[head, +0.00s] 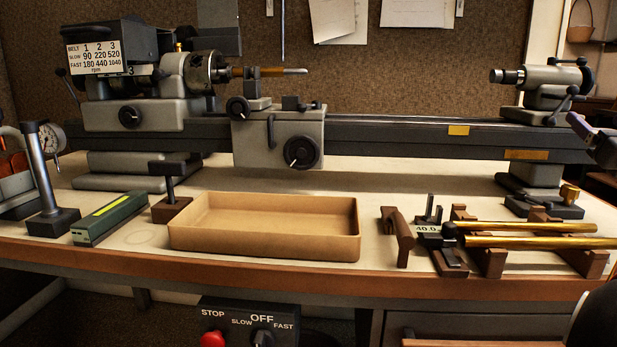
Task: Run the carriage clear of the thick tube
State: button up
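The lathe carriage (278,130) sits on the bed near the headstock, with its large black handwheel (301,152) on the front. A short brass-coloured tube (270,71) with a steel tip extends right from the chuck (205,69). The carriage stands below this tube, and its tool post (254,88) rises in front of it, overlapping it in the picture; contact cannot be told. I cannot tell whether this is the thick tube. What seems to be my gripper (594,138) is cut off at the right edge, far from the carriage; its opening is unclear.
The bed (410,137) is clear between carriage and tailstock (548,85). On the bench are a cardboard-coloured tray (265,249), a green box (108,219), a dial gauge stand (45,185) and two brass tubes (525,228) on wooden rests. A switch panel (250,325) hangs below the front edge.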

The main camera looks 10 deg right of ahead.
aim_at(258, 141)
jog(key=k+j, duration=0.15)
jog(key=k, duration=0.35)
jog(key=k+j, duration=0.2)
jog(key=k, duration=0.25)
